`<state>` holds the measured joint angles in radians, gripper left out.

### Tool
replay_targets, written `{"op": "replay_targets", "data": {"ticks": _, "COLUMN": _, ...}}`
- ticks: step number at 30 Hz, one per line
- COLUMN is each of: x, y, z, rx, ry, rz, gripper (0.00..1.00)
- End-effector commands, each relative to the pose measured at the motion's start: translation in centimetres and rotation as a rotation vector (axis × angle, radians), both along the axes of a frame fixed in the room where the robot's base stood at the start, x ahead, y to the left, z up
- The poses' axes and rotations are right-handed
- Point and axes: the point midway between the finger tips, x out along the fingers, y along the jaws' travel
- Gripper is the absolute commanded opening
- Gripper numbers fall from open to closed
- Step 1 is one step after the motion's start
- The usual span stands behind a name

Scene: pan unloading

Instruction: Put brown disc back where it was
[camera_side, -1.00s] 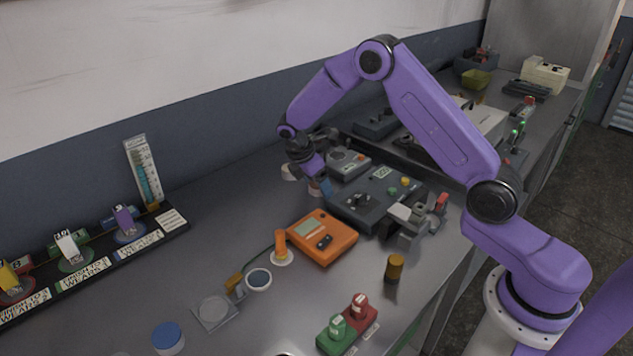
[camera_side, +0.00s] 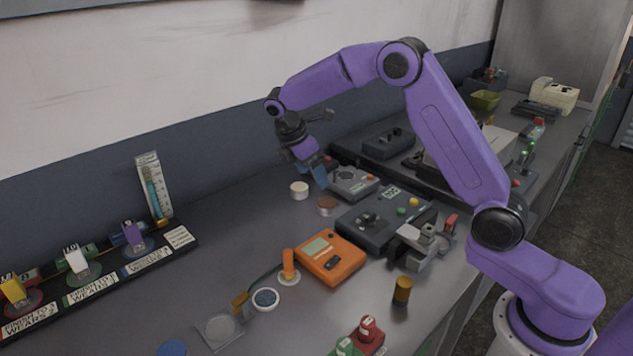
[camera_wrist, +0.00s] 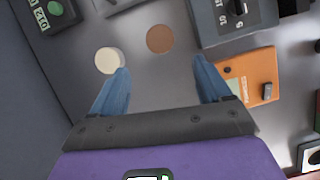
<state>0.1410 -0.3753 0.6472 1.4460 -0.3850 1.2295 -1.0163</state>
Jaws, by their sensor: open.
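The brown disc (camera_side: 327,206) stands on the grey bench, just left of the dark control box. In the wrist view the brown disc (camera_wrist: 159,39) lies flat beyond the fingertips, between their lines. A cream-white disc (camera_side: 300,190) stands beside it, apart from it. In the wrist view the white disc (camera_wrist: 107,60) is close to the left fingertip in the picture. My gripper (camera_side: 320,178) is above the bench near both discs, with its blue fingers pointing down. In the wrist view my gripper (camera_wrist: 160,67) is open, with nothing between its fingers.
A grey device (camera_side: 352,182) and a dark control box (camera_side: 372,222) stand close to the right of the discs. An orange meter (camera_side: 331,257) is in front. A flat square plate with a round pan (camera_side: 219,329) lies front left. The bench left of the discs is clear.

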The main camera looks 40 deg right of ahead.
Motion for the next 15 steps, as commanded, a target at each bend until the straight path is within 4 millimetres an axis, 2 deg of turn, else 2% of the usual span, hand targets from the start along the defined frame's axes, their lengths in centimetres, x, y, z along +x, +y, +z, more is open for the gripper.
{"op": "replay_targets", "data": {"ticks": 10, "x": -0.6, "y": 0.9, "z": 0.9, "rx": 0.008, "ry": -0.011, "rz": -0.002, "gripper": 0.78}}
{"op": "replay_targets", "data": {"ticks": 13, "x": -2.1, "y": 2.3, "z": 1.6, "rx": 0.03, "ry": -0.035, "rz": -0.008, "gripper": 0.78}}
{"op": "replay_targets", "data": {"ticks": 15, "x": -3.8, "y": 3.6, "z": 2.2, "rx": 0.052, "ry": -0.056, "rz": -0.018, "gripper": 0.78}}
